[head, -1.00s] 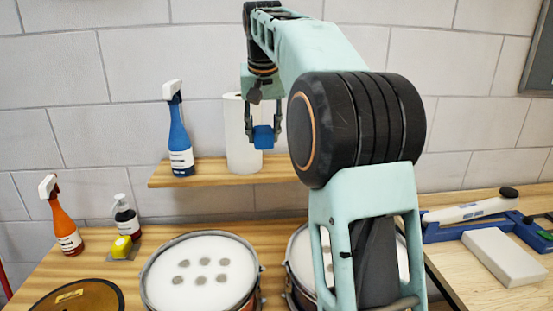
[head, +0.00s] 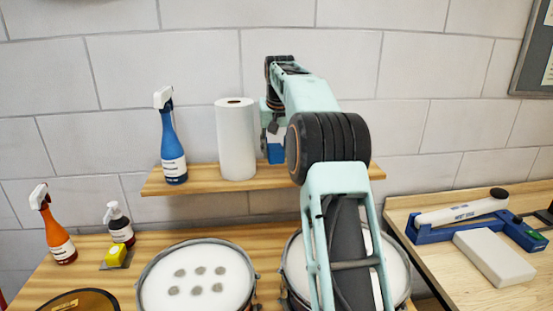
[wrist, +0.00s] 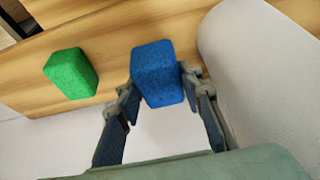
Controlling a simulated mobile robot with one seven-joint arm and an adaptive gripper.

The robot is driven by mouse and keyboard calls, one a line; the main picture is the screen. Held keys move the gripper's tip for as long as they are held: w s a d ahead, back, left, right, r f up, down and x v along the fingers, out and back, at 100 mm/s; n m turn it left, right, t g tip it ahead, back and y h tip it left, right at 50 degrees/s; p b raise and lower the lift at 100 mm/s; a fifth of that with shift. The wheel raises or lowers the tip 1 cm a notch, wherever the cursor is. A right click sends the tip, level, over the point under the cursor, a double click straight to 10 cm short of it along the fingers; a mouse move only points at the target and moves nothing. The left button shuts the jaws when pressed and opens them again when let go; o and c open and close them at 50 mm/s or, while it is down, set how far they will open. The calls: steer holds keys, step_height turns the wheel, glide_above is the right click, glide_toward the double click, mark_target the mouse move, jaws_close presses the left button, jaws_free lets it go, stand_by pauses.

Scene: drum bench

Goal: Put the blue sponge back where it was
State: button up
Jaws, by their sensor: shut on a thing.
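The blue sponge (wrist: 157,75) is between the two fingers of my gripper (wrist: 158,92) in the wrist view, and the gripper is shut on it. In the head view the blue sponge (head: 275,152) shows low at the shelf, just right of the paper roll, partly hidden by my arm. The wooden shelf (head: 207,183) is close under it. I cannot tell whether the sponge touches the shelf. A green sponge (wrist: 71,74) lies on the wood to the left of it in the wrist view. It is hidden in the head view.
The white paper roll (head: 236,140) stands close left of the blue sponge, with a blue spray bottle (head: 171,140) further left. Below are a drum (head: 197,280), an orange spray bottle (head: 56,228), a pump bottle (head: 119,226) and a yellow item (head: 117,254).

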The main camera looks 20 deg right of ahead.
mark_target(276, 160)
steer(key=x, duration=0.3)
steer(key=shift+s+d+f, duration=0.15)
steer(key=shift+s+f, duration=0.05)
steer(key=shift+f, duration=0.5)
steer(key=shift+f, duration=0.1)
steer(key=o, duration=0.9)
steer(key=d+v, duration=0.1)
steer(key=v, duration=1.1)
steer(key=shift+a, duration=0.45)
steer(key=shift+s+a, duration=0.1)
